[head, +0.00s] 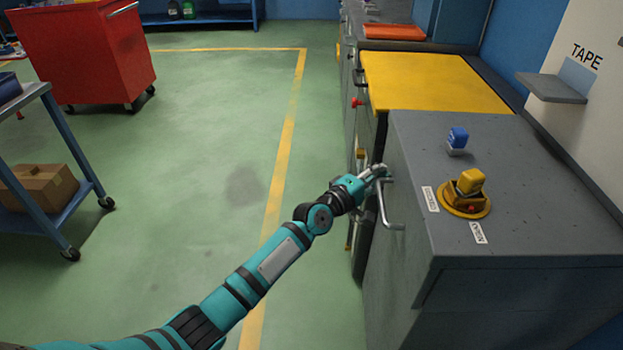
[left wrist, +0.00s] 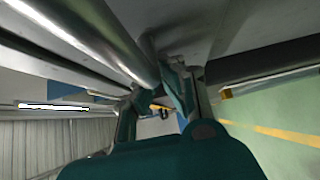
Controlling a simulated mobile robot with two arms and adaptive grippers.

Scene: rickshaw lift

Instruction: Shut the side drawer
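The side drawer's grey front (head: 400,235) is on the near grey cabinet at the right of the head view. It has a long metal bar handle (head: 384,206). I cannot tell how far the drawer stands out. My left gripper (head: 377,172) is at the far end of this handle, very close to it; contact is unclear. In the left wrist view a thick metal bar (left wrist: 105,38) runs close past the left gripper (left wrist: 155,88). Its fingers are apart, with a gap visible between them. My right gripper is not in view.
The grey cabinet top (head: 500,220) carries a yellow switch (head: 468,183) and a blue switch (head: 457,140). A yellow-topped unit (head: 430,80) stands behind it. A red cabinet (head: 85,50) and a blue cart (head: 60,130) are at left. The green floor between is clear.

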